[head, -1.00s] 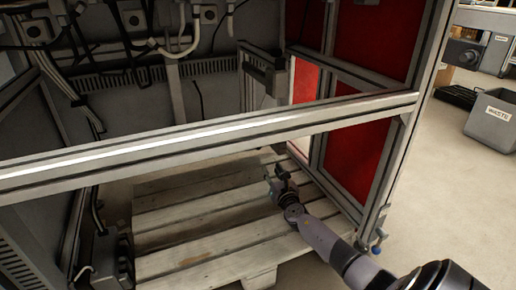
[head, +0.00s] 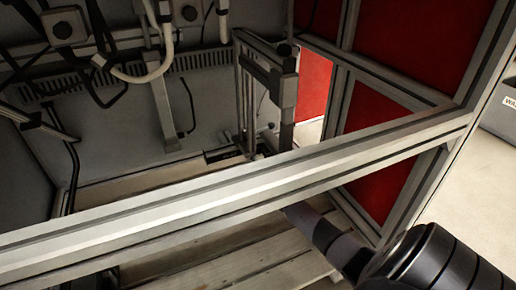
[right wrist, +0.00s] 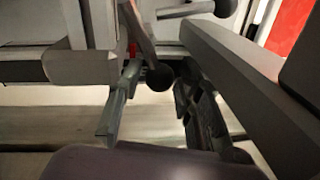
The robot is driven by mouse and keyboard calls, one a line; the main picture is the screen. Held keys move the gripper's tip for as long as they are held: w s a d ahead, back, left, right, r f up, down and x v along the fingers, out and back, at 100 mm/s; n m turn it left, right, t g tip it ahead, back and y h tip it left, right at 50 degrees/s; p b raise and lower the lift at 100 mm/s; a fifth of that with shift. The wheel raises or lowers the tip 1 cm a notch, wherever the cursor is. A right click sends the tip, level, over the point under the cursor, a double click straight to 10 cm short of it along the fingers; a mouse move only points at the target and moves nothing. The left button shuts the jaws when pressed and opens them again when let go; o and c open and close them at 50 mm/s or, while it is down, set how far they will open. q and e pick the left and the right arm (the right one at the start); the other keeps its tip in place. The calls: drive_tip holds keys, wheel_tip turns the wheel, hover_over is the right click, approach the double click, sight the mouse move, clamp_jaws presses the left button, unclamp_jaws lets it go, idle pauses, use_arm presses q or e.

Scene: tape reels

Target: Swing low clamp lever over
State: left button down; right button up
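In the right wrist view a lever (right wrist: 139,32) runs down from the top to a round black knob (right wrist: 159,77). My right gripper (right wrist: 157,82) is open, its fingers left and right of the knob; a gap shows on either side, and contact cannot be seen. In the head view my right forearm reaches in under the metal crossbar (head: 250,188), which hides the gripper and the lever. My left gripper is not in view.
The crossbar lies close above my right arm. An upright metal fixture (head: 284,88) stands behind it, with red panels (head: 402,45) to the right. A wooden pallet (head: 270,262) lies below. A thick grey beam (right wrist: 232,72) crosses right of my fingers.

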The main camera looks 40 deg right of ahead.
drive_tip(key=shift+s, duration=0.1)
clamp_jaws()
idle(0.6)
